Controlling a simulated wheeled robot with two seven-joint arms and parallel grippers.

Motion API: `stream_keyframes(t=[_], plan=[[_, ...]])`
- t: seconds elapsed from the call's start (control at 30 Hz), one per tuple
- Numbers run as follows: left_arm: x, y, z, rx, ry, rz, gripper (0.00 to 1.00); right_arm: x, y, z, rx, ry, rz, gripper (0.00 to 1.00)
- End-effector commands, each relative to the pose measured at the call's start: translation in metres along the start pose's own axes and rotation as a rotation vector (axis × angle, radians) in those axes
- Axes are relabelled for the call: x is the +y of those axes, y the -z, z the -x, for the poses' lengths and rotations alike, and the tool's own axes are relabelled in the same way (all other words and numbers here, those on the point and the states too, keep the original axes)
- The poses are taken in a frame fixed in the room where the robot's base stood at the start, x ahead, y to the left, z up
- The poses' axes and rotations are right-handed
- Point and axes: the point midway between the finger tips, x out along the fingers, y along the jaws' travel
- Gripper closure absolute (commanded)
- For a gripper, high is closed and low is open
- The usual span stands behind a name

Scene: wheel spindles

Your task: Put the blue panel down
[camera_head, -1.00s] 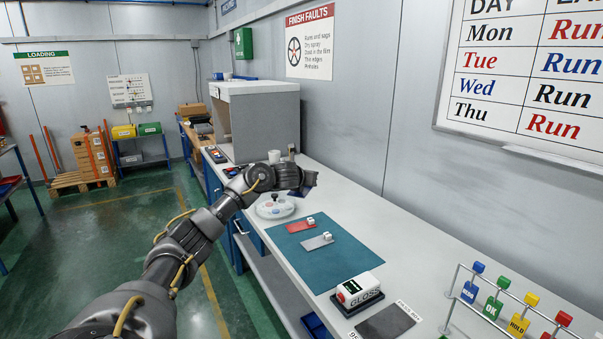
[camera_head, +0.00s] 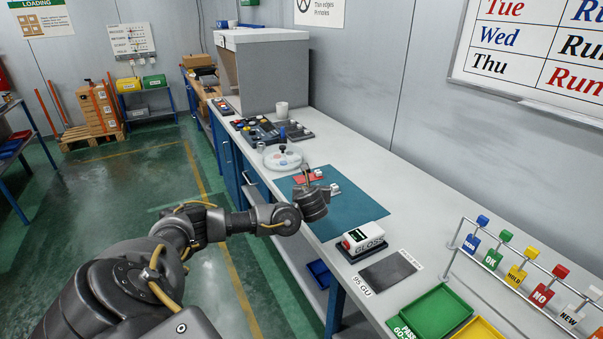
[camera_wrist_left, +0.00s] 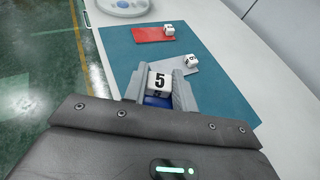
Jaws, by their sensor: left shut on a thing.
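My left gripper (camera_wrist_left: 160,88) is shut on the white block marked 5 (camera_wrist_left: 160,79) of the blue panel (camera_wrist_left: 157,101). Only a strip of the blue panel shows between the fingers; the rest is hidden by the gripper. In the head view my left gripper (camera_head: 308,180) is over the left part of the teal mat (camera_head: 350,212). I cannot tell whether the panel touches the mat. The red panel (camera_wrist_left: 150,35) and the grey panel (camera_wrist_left: 205,68), each with a white block, lie flat on the mat beyond the gripper. My right gripper is not in view.
A round white tray (camera_head: 277,158) stands behind the mat. A gloss meter (camera_head: 362,240) and a dark plate (camera_head: 388,271) lie in front of it. Green (camera_head: 437,312) and yellow trays and a tag rack (camera_head: 515,272) are at the right. The mat's near part is clear.

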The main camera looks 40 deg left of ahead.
Motion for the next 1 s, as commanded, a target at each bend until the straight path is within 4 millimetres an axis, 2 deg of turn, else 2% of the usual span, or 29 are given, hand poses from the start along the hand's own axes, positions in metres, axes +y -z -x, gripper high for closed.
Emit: stream_keyframes(t=[0.1,0.4,0.7,1.0], plan=[[-0.032,0.004,0.030,-0.004,0.080,-0.031,0.98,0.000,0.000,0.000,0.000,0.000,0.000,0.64],[-0.096,0.015,0.097,-0.005,0.253,-0.103,0.98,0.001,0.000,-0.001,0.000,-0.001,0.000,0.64],[-0.141,0.024,0.157,-0.005,0.403,-0.164,0.98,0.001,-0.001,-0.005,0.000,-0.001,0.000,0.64],[-0.166,0.035,0.201,0.001,0.507,-0.206,0.98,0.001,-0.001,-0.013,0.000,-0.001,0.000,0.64]])
